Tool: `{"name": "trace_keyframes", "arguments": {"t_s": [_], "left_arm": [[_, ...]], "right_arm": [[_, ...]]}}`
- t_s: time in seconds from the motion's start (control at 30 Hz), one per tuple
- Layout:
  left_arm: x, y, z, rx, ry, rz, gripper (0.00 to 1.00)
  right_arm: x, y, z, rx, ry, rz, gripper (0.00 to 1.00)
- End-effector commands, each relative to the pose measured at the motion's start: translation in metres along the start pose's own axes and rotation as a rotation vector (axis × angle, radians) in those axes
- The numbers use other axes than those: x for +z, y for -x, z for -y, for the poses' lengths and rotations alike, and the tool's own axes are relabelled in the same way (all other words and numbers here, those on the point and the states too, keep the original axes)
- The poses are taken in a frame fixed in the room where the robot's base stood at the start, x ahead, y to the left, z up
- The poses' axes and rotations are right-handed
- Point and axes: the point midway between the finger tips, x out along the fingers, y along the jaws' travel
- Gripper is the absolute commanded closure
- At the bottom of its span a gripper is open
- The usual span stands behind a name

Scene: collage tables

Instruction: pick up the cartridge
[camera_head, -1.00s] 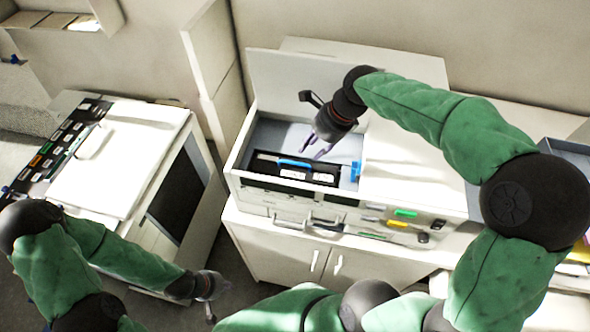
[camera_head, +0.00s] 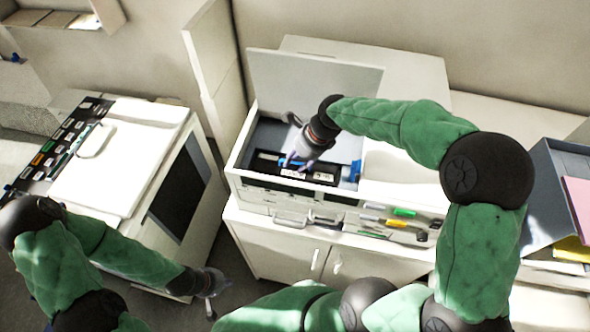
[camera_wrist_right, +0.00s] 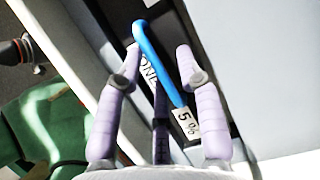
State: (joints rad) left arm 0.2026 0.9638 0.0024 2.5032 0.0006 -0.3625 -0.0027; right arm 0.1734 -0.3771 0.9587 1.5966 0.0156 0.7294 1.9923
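The cartridge (camera_head: 325,177) is a black block with white labels and a blue handle, lying in the open bay of the white printer (camera_head: 238,160). It also shows in the right wrist view, with its blue handle (camera_wrist_right: 158,62) running between my fingers. My right gripper (camera_head: 291,161) is over the cartridge. In the right wrist view its lilac fingers (camera_wrist_right: 156,70) are spread on both sides of the handle, open and not closed on it. My left gripper (camera_head: 211,308) hangs low at the left, away from the printer; its finger state is too small to tell.
The printer's raised lid (camera_head: 320,85) stands behind the bay. A blue part (camera_head: 355,171) sits at the bay's right end. A second white machine (camera_head: 115,165) stands at the left. A grey tray (camera_head: 545,185) is at the right.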

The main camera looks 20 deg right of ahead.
Motion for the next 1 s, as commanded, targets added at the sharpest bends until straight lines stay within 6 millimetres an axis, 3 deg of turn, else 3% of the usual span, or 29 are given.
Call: {"name": "trace_keyframes", "arguments": {"t_s": [0.07,0.2,0.67,1.0], "left_arm": [[0.000,0.000,0.000,0.000,0.000,0.000,1.00],[0.000,0.000,0.000,0.000,0.000,0.000,1.00],[0.000,0.000,0.000,0.000,0.000,0.000,1.00],[0.000,-0.002,0.001,0.000,0.000,0.000,1.00]], "right_arm": [[0.000,0.000,0.000,0.000,0.000,0.000,0.63],[0.000,0.000,0.000,0.000,0.000,0.000,1.00],[0.003,0.007,0.002,-0.005,0.001,0.003,1.00],[0.025,0.059,0.002,-0.006,0.003,0.004,1.00]]}}
